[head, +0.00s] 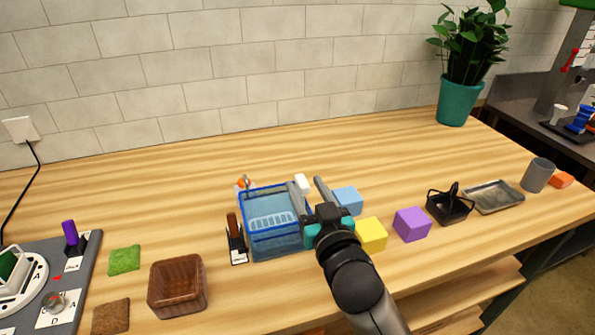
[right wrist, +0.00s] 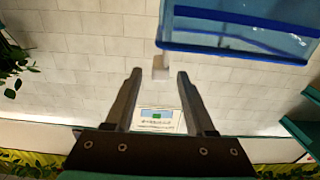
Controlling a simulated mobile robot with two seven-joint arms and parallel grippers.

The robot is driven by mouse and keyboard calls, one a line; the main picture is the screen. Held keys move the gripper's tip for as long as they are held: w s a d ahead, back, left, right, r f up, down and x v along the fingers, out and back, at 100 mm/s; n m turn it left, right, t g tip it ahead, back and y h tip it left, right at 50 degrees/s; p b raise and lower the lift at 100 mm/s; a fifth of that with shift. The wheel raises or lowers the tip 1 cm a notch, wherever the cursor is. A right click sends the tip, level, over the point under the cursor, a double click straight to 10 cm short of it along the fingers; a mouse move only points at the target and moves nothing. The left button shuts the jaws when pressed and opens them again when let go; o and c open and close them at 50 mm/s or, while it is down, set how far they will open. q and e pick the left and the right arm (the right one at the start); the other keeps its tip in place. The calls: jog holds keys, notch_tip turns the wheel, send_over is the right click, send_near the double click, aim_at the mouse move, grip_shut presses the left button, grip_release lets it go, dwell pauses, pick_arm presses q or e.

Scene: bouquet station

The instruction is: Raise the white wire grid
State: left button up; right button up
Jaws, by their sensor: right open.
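A clear, blue-rimmed tank (head: 283,243) stands on the table, and its blue edge also shows at the top of the right wrist view (right wrist: 235,42). The pale, slotted wire grid (head: 272,222) appears low inside the tank, seen through its wall. A small white block (head: 301,179), possibly the grid's handle, is at the tank's back right corner. It also shows in the right wrist view (right wrist: 161,68), between the fingertips or just beyond them. My right gripper (head: 305,183) is open at the tank's right side, with nothing held. My left gripper is not in view.
Blue (head: 347,200), yellow (head: 371,235) and purple (head: 412,223) blocks stand right of the tank. A dark upright holder (head: 236,245) is close on its left, and an orange item (head: 242,183) is behind it. A brown bowl (head: 177,286) is front left.

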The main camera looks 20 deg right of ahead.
jog(key=w, duration=0.6)
jog(key=shift+a, duration=0.1)
grip_shut()
dwell(0.4)
dwell(1.0)
